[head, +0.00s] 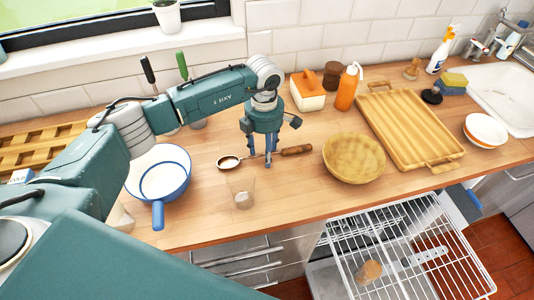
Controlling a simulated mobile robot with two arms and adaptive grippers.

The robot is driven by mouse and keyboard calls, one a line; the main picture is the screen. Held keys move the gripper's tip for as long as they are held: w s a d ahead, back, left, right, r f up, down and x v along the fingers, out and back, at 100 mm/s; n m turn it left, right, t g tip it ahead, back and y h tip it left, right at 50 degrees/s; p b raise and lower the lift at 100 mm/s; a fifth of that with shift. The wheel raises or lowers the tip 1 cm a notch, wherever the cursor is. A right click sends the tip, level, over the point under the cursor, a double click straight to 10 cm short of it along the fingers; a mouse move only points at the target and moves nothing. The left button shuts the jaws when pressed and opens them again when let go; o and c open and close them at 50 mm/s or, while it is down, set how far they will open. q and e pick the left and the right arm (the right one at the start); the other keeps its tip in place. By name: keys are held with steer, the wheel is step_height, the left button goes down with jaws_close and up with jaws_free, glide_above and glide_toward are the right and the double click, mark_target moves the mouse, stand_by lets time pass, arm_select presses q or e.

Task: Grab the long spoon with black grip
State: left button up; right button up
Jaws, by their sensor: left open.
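A long spoon (229,162) lies on the wooden counter, its dark-rimmed round bowl to the left and a brown, wood-like handle (297,150) to the right; the grip looks brown rather than black. My left gripper (268,160) points down over the middle of this spoon, with its fingers open. I cannot tell whether the fingertips touch the spoon. A black-handled utensil (148,70) stands upright at the back left; its lower end is hidden behind my left arm, so I cannot tell what it is. My right gripper is out of view.
Near the spoon are a clear glass (241,191), a blue-rimmed pan (157,181) and a yellow bowl (354,158). A green-handled utensil (182,66) stands behind my arm. A wooden tray (410,128) lies right. Below the counter's front edge, a wire dishwasher rack (400,250) is pulled out.

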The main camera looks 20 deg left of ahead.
arm_select(q)
jaws_close()
steer(key=shift+r, duration=0.1)
